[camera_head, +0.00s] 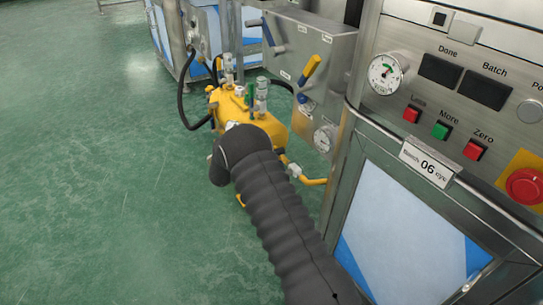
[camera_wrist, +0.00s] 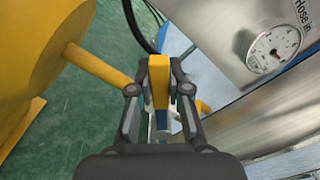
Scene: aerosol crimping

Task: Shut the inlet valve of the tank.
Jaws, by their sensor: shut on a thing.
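The yellow tank (camera_head: 272,121) stands low on the floor beside the steel panel in the head view. Its rounded yellow side (camera_wrist: 30,50) fills the left of the wrist view, with a yellow pipe (camera_wrist: 97,66) running from it towards my gripper. My gripper (camera_wrist: 159,84) is shut on a yellow valve handle (camera_wrist: 159,68), with a blue part showing below it between the fingers. The handle lies roughly along the fingers in the wrist view. The valve body is mostly hidden by the fingers. In the head view my dark arm hides the gripper and the valve.
A steel panel (camera_head: 305,45) with a yellow-and-blue lever (camera_head: 311,72) and a gauge (camera_head: 324,138) stands close behind the tank. The gauge also shows in the wrist view (camera_wrist: 273,47). A control cabinet (camera_head: 420,200) stands at right. A black hose (camera_head: 183,105) curves nearby. Green floor (camera_head: 90,180) is clear at left.

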